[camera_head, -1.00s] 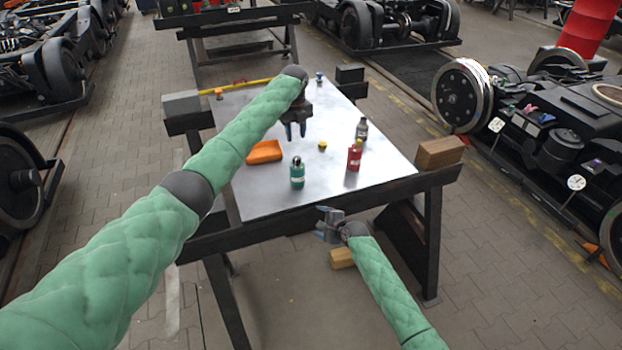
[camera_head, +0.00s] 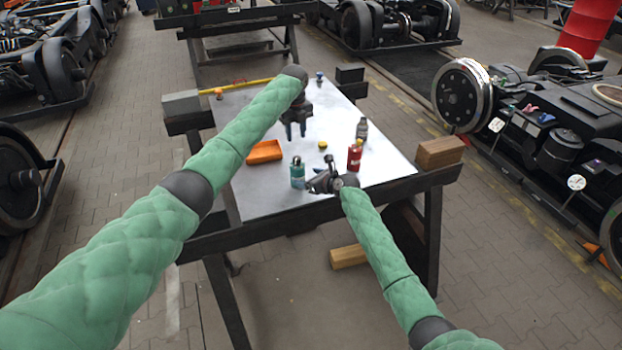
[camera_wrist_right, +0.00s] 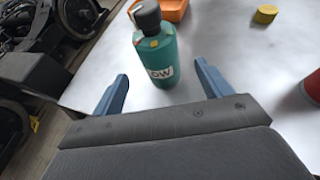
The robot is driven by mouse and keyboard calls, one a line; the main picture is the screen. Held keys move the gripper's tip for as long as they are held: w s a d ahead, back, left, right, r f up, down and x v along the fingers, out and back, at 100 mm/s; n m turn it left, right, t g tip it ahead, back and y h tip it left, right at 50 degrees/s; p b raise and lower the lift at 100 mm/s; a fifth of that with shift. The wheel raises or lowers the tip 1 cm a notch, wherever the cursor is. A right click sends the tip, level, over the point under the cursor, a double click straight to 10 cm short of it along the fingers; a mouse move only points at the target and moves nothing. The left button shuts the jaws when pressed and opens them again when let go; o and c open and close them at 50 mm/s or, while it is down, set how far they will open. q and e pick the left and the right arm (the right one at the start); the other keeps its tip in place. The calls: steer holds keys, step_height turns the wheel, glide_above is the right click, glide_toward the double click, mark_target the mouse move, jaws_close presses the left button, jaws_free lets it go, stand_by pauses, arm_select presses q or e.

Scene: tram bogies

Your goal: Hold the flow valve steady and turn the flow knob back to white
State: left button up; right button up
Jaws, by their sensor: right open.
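The flow valve (camera_head: 297,178) is a teal, bottle-shaped body standing upright on the metal table. In the right wrist view the flow valve (camera_wrist_right: 160,62) has a partly readable white label and coloured marks, yellow and orange, near its neck. The dark flow knob (camera_wrist_right: 146,16) sits on top; which mark it points to is unclear. My right gripper (camera_head: 322,176) is open and empty just right of the valve. In its wrist view the blue fingers (camera_wrist_right: 161,72) point toward the valve, one toward each side, apart from it. My left gripper (camera_head: 296,131) points down, open and empty, above the table behind the valve.
A red bottle (camera_head: 354,156) and a grey bottle (camera_head: 362,130) stand to the right. A yellow cap (camera_head: 322,145) and an orange tray (camera_head: 264,152) lie behind. Wooden blocks (camera_head: 440,152) and dark trestles edge the table (camera_head: 260,197).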

mark_target(303, 175)
steer(key=shift+x, duration=3.4)
steer(key=shift+d+f, duration=0.1)
